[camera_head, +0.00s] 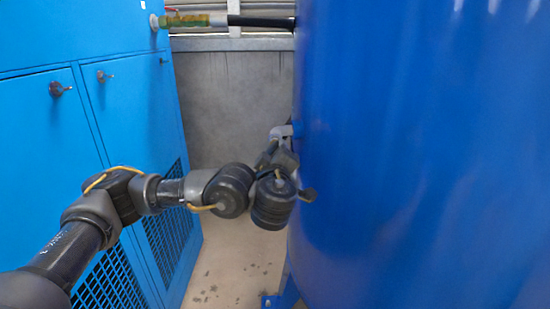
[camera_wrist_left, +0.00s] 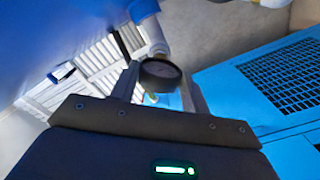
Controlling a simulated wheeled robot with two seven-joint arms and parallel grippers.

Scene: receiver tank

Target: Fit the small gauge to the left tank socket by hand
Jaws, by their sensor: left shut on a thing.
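The small gauge (camera_wrist_left: 160,70), dark-rimmed and round, sits between the two fingers of my left gripper (camera_wrist_left: 158,88) in the left wrist view. The gripper is shut on it. A grey elbow pipe (camera_wrist_left: 152,32), which looks like the tank socket, lines up with the gauge in that view; I cannot tell whether they touch or are joined. In the head view the elbow (camera_head: 281,131) comes out of the blue tank (camera_head: 420,160), and my left gripper (camera_head: 272,152) is just below it. The gauge is hidden there. My right gripper is not in view.
A light blue cabinet (camera_head: 120,90) with handles and mesh grilles stands at the left. A pipe with a brass valve (camera_head: 185,20) crosses above the gap. A grey wall (camera_head: 230,100) is behind. The stained floor (camera_head: 235,265) between cabinet and tank is clear.

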